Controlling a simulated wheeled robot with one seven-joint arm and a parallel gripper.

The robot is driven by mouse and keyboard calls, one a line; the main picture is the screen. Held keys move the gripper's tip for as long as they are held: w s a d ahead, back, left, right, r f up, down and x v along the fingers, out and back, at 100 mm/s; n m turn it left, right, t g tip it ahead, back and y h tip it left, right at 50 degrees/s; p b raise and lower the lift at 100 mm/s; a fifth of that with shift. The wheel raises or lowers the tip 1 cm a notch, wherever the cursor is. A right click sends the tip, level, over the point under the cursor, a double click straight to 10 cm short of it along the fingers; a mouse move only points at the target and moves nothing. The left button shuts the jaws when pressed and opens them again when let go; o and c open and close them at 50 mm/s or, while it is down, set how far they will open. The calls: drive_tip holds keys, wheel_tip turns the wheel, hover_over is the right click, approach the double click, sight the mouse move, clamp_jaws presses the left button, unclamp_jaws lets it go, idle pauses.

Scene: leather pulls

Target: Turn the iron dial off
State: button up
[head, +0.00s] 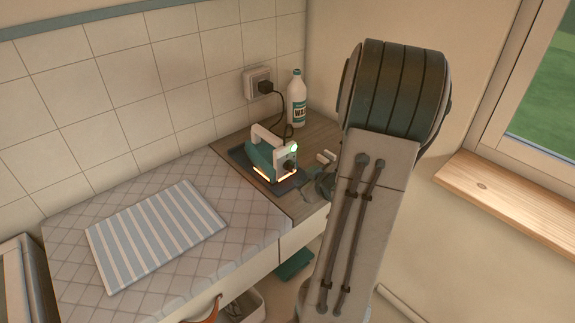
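The iron (262,158) is teal and white and stands on a dark rest (243,158) at the back of the counter. A green light (294,147) glows on its near end, and an orange glow shows along its base. A dark round dial (290,165) seems to sit below the green light; its setting is too small to read. My gripper (318,172) is just right of the iron's near end, partly hidden behind my arm. I cannot tell whether it touches the dial or how far its fingers are apart.
A black cord runs from the iron to a wall socket (257,83). A white bottle (297,101) stands behind. A striped cloth (155,233) lies on the quilted pad (245,222) at left. A window sill (510,200) juts out at right.

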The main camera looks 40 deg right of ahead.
sight(293, 168)
drive_tip(key=s+t, duration=0.1)
drive_tip(key=s+d+f+y, duration=0.1)
drive_tip(key=s+t, duration=0.1)
drive_tip(key=shift+s+d+f+t+y, duration=0.15)
drive_tip(key=shift+d+f+t+y, duration=0.1)
drive_tip(key=shift+f+t+y, duration=0.05)
drive_tip(key=s+r+t+y, duration=0.1)
drive_tip(key=s+t+y, duration=0.1)
drive_tip(key=s+t, duration=0.25)
drive_tip(key=shift+m+g, duration=0.4)
drive_tip(key=shift+g, duration=0.05)
drive_tip(key=w, duration=0.4)
drive_tip(key=w+p, duration=0.1)
drive_tip(key=w, duration=0.4)
drive_tip(key=w+a+p, duration=0.1)
drive_tip(key=w, duration=0.3)
drive_tip(key=shift+w, duration=0.25)
drive_tip(key=c, duration=0.6)
